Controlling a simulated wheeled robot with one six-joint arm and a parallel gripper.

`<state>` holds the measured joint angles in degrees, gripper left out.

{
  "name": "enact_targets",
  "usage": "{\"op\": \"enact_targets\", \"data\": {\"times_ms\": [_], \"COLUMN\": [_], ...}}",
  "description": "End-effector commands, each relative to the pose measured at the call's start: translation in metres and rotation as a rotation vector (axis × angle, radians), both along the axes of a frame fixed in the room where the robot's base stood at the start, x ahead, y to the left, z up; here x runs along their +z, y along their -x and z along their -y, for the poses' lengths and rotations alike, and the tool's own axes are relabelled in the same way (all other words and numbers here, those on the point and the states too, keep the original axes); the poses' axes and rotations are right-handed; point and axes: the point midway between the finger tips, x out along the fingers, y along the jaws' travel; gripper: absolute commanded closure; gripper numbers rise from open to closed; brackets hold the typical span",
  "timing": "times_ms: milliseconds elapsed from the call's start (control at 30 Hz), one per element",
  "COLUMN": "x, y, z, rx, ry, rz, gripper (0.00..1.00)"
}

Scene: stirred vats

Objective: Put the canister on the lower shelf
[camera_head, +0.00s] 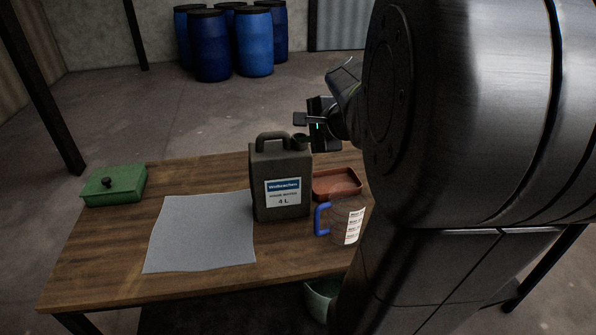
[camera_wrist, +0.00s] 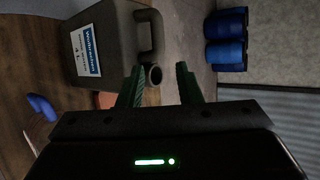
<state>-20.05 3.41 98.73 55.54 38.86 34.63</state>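The canister (camera_head: 281,185) is a dark grey-brown jug with a top handle, an open spout and a blue-and-white 4 L label. It stands upright on the wooden table; it also shows in the wrist view (camera_wrist: 113,25). My gripper (camera_head: 302,130) is at the canister's top right, by the spout. In the wrist view my gripper (camera_wrist: 159,72) has its two green fingers spread apart, with the spout mouth showing between them. I cannot tell whether a finger touches it. A dark surface (camera_head: 225,312) lies below the tabletop; I cannot tell whether it is the lower shelf.
A clear measuring jug (camera_head: 345,222) with a blue handle and a reddish tray (camera_head: 336,184) stand close right of the canister. A grey mat (camera_head: 202,232) lies left, beyond it a green box (camera_head: 114,186). A green bucket (camera_head: 319,300) sits below. Blue barrels (camera_head: 210,46) stand far back.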

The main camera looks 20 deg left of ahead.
Motion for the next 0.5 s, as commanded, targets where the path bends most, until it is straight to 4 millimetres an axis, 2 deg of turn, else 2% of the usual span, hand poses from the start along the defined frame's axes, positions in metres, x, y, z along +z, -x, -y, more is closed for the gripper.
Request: {"op": "enact_targets", "data": {"times_ms": [300, 500], "x": [-0.029, -0.039], "y": [-0.025, -0.034], "z": [-0.042, -0.056], "rx": [0.005, 0.003], "ry": [0.003, 0.002], "rz": [-0.005, -0.003], "gripper": [0.69, 0.69]}}
